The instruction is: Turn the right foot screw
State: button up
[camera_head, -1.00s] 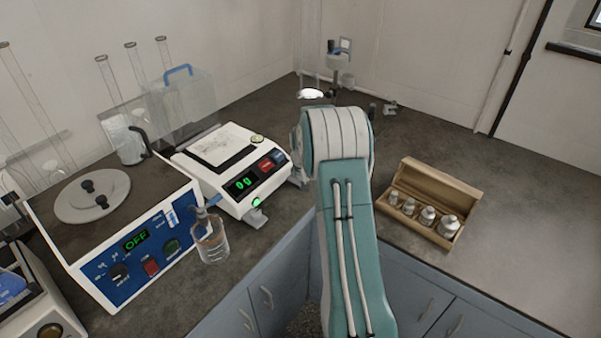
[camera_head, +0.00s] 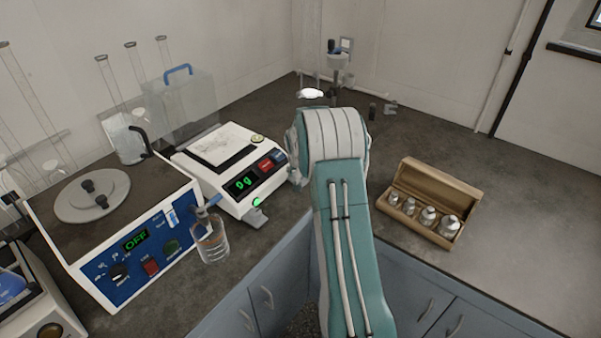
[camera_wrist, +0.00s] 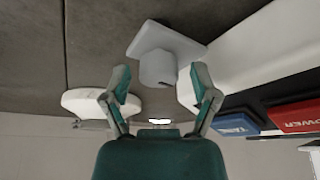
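The balance (camera_head: 228,205) stands left of my arm in the head view. Its front side with blue and red buttons (camera_wrist: 232,124) shows at the right of the wrist view. A pale grey knob-like cylinder on a square plate (camera_wrist: 160,65) sits beside the balance's side; it looks like a foot screw. My gripper (camera_wrist: 160,85) is open, its two fingers spread on either side below this cylinder in the picture. I cannot tell whether they touch it. In the head view my arm hides the gripper. A small green-lit part (camera_head: 257,202) shows at the balance's front corner.
A wooden box of metal weights (camera_head: 432,205) lies to the right. A round white dish (camera_wrist: 100,103) is behind the left finger. Counter right of the box is free.

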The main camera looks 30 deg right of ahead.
jog(key=shift+r, duration=0.2)
jog(key=shift+r, duration=0.35)
jog(key=v, duration=1.1)
jog(key=shift+a+f, duration=0.1)
jog(key=s+a+r+n+t, duration=0.1)
jog(key=s+a+r+n, duration=0.2)
jog(key=s+a+r, duration=1.1)
jog(key=s+a+n+y, duration=0.1)
jog(key=s+a+n, duration=0.1)
jog(key=s+a, duration=0.4)
jog(key=s+a+n+t+y, duration=0.1)
jog(key=s+a, duration=0.5)
jog(key=s, duration=0.6)
jog(key=shift+a+f+n+y, duration=0.2)
jog(key=shift+a+n+y, duration=0.1)
jog(key=shift+n, duration=0.3)
